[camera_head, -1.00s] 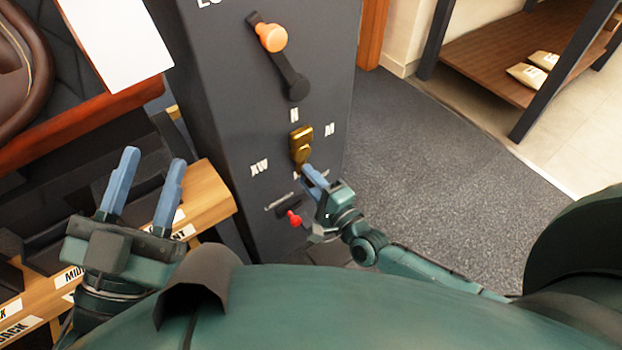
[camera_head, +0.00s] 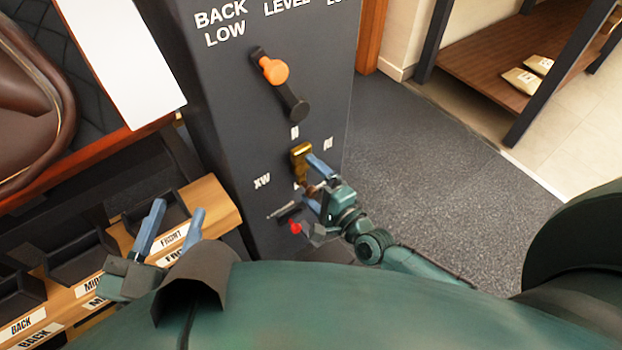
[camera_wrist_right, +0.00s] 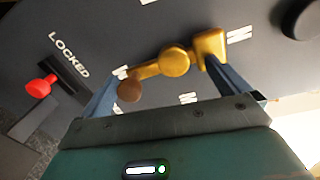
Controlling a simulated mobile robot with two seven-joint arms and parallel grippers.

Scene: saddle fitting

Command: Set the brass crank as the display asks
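The brass crank (camera_head: 301,153) is on the front of a dark grey console. In the right wrist view the crank (camera_wrist_right: 174,62) has a round hub, a square brass block at its right end and a copper-coloured knob at its lower left. My right gripper (camera_head: 313,184) is at the crank. Its fingers (camera_wrist_right: 163,70) are spread, with the crank between or just beyond their tips; contact is unclear. My left gripper (camera_head: 173,230) is open and empty, low at the left, away from the console. The display lettering (camera_head: 222,22) reads BACK LOW and LEVEL; the rest is cut off.
An orange-knobbed lever (camera_head: 278,83) is above the crank. A red-knobbed slider (camera_wrist_right: 40,86) by the word LOCKED is below it. Small white marks surround the crank. Labelled wooden trays (camera_head: 205,205) stand at the left, under a brown saddle (camera_head: 30,100). Carpet at the right is clear.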

